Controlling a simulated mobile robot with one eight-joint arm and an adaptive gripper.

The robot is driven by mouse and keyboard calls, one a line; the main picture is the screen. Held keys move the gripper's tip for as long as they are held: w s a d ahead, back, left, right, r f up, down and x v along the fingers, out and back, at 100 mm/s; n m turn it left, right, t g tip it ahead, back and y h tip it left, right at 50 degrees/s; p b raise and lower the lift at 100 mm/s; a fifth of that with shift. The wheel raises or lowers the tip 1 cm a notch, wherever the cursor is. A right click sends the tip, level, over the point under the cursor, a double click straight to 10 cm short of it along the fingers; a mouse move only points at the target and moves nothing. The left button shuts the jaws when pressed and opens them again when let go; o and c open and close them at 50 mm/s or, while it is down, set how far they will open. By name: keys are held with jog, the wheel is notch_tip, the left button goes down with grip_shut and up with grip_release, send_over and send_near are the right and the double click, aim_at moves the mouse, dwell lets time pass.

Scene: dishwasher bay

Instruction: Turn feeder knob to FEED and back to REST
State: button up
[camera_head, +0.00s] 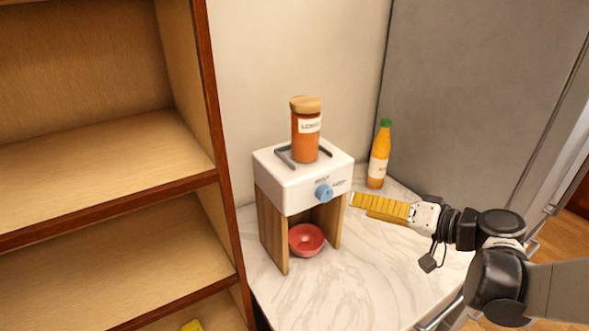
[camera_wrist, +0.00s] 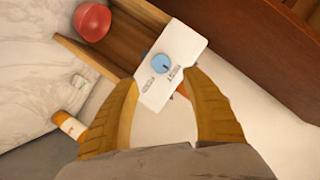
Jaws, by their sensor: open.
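The feeder (camera_head: 290,185) is a white box on wooden side panels, standing on the marble counter. Its blue round knob (camera_head: 323,193) is on the front face and also shows in the wrist view (camera_wrist: 161,63). Small labels lie beside the knob; they are too small to read surely, and I cannot tell which one the knob points at. My gripper (camera_head: 353,203) has yellow fingers and is to the right of the knob, apart from it. In the wrist view my gripper (camera_wrist: 162,82) is open and empty, with the knob ahead of the gap between the fingertips.
A red bowl (camera_head: 307,239) sits under the feeder. An orange-brown jar (camera_head: 306,140) with a wooden lid stands on top within a grey rail. An orange bottle (camera_head: 379,158) stands behind my gripper. Wooden shelves (camera_head: 100,180) are at left; the front counter (camera_head: 340,290) is clear.

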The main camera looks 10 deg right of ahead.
aim_at(328, 196)
jog(key=b+x, duration=0.1)
jog(key=x, duration=0.9)
jog(key=shift+w+a+b, duration=0.25)
jog(key=shift+b, duration=0.1)
jog(key=c, duration=1.2)
